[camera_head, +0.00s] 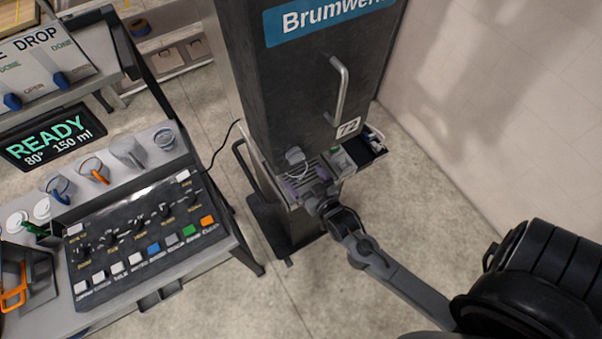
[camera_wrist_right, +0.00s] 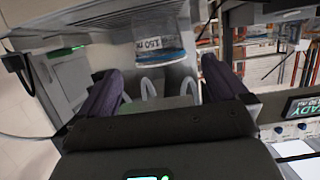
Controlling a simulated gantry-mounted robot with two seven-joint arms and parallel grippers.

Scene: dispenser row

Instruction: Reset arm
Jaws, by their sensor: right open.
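My right arm comes in from the lower right in the head view. Its right gripper (camera_head: 307,182) is at the front of the tall dark dispenser (camera_head: 290,110), close to the ledge below its door. In the wrist view the two dark purple fingers of the right gripper (camera_wrist_right: 160,72) stand wide apart. No object is clasped between them. Pale curved loops (camera_wrist_right: 150,89) show between the fingers; I cannot tell what they belong to. Beyond the fingers is a clear container (camera_wrist_right: 158,44) marked 150 ml. My left gripper is not in view.
A control panel (camera_head: 140,240) with knobs and coloured buttons stands at the left, below a READY display (camera_head: 48,136). Several cups, including an orange-handled one (camera_head: 92,169), line its back. A small dark tray (camera_head: 366,148) juts out beside the gripper. Floor (camera_head: 420,215) is open at the right.

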